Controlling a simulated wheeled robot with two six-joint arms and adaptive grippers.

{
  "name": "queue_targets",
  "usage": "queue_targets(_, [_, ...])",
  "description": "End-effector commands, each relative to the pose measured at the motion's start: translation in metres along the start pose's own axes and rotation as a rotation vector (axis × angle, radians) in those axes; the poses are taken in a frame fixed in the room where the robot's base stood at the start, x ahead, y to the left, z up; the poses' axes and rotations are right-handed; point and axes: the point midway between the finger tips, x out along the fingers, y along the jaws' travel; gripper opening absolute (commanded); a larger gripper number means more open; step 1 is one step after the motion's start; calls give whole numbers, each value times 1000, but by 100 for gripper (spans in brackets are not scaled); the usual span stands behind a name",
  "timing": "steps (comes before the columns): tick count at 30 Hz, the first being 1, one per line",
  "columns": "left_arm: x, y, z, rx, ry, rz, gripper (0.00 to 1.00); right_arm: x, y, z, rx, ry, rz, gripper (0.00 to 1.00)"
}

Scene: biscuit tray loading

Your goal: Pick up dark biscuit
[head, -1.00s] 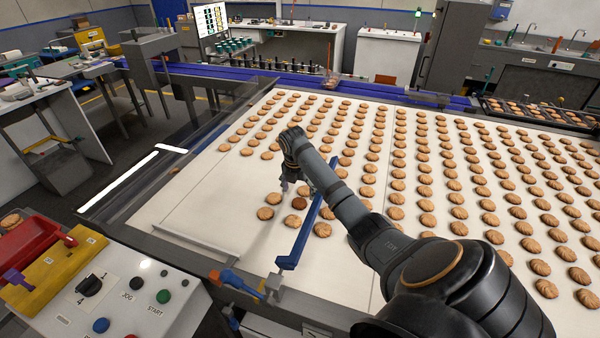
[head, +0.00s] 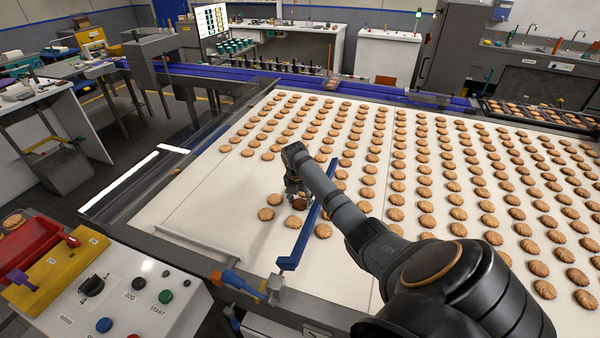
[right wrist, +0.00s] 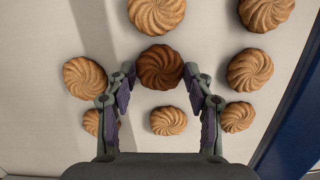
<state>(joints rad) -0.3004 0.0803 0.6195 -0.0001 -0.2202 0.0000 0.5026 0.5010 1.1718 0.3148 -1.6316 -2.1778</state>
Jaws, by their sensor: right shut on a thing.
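The dark biscuit (right wrist: 160,67) is a round, swirled biscuit, browner than those around it. In the right wrist view it sits between the two fingertips of my right gripper (right wrist: 159,78), which is shut on it. In the head view my right gripper (head: 299,199) points down at the near left part of the belt, and the dark biscuit (head: 299,204) is partly hidden under it. Whether the biscuit is clear of the belt I cannot tell. My left gripper is not in view.
Lighter biscuits lie close around on the pale belt (head: 210,210), such as one (right wrist: 86,78) left of my fingers. A blue bar (head: 304,228) stands just right of my gripper. A control panel (head: 150,300) is at lower left, beside a red tray (head: 28,240).

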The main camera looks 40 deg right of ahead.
Motion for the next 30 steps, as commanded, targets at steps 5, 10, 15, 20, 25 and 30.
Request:
queue_targets(5, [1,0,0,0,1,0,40,-1,0,0,0,-1,0,41])
queue_targets(10, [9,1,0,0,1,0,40,-12,1,3,0,-2,3,41])
queue_targets(15, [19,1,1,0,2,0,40,-46,6,-5,-3,-2,5,41])
queue_targets(20, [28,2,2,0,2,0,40,-83,16,-27,-2,-1,7,41])
queue_targets(25, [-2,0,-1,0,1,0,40,-122,27,-58,-3,5,1,41])
queue_targets(30, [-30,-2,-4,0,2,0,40,-139,36,-83,-2,3,1,41])
